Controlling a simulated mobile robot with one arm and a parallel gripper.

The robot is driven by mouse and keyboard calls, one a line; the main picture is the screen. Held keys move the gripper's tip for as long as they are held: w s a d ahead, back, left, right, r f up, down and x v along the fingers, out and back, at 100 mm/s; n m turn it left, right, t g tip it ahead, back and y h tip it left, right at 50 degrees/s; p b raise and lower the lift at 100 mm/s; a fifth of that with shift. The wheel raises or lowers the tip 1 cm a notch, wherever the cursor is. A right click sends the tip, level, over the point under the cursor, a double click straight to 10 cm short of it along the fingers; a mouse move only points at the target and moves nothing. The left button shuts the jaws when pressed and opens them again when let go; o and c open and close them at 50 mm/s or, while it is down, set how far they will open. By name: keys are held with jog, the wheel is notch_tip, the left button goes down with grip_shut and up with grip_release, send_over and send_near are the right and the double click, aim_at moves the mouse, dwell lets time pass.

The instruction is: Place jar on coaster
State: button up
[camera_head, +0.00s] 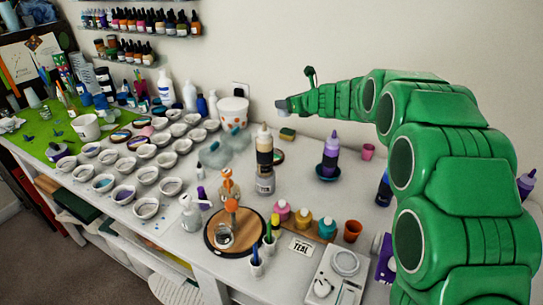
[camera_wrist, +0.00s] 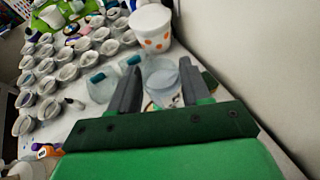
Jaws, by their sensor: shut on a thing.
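My gripper (camera_head: 283,104) is at the end of the green arm, near the wall and over the back of the table. In the wrist view my gripper (camera_wrist: 155,92) is shut on a clear jar (camera_wrist: 163,78) with a pale rim, held between its two dark fingers. The jar cannot be made out clearly in the head view. A dark round coaster (camera_head: 279,157) with a coloured pattern lies on the table, partly hidden by a tall bottle. A patterned patch shows below the jar in the wrist view; I cannot tell whether the jar touches it.
A white pot with orange dots (camera_head: 234,111) and a sponge (camera_head: 287,134) stand near the wall. Clear vessels are beside the gripper in the wrist view (camera_wrist: 100,88). A tall bottle (camera_head: 265,160) and a purple bottle (camera_head: 330,153) flank the coaster. Many small cups fill the left.

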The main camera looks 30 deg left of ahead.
jog(key=shift+n+g+y, duration=0.3)
jog(key=shift+n+g, duration=0.1)
jog(key=shift+s+a+f, duration=0.35)
jog(key=shift+a+f, duration=0.25)
jog(key=shift+f, duration=2.2)
jog(key=shift+s+a+f, duration=0.35)
jog(key=shift+a+f, duration=0.3)
jog(key=shift+f, duration=2.1)
jog(key=shift+s+a+f, duration=0.35)
jog(key=shift+a+f, duration=0.25)
jog(key=shift+f, duration=2.2)
jog(key=shift+f, duration=0.1)
jog(key=o, duration=1.1)
jog(key=shift+c, duration=0.2)
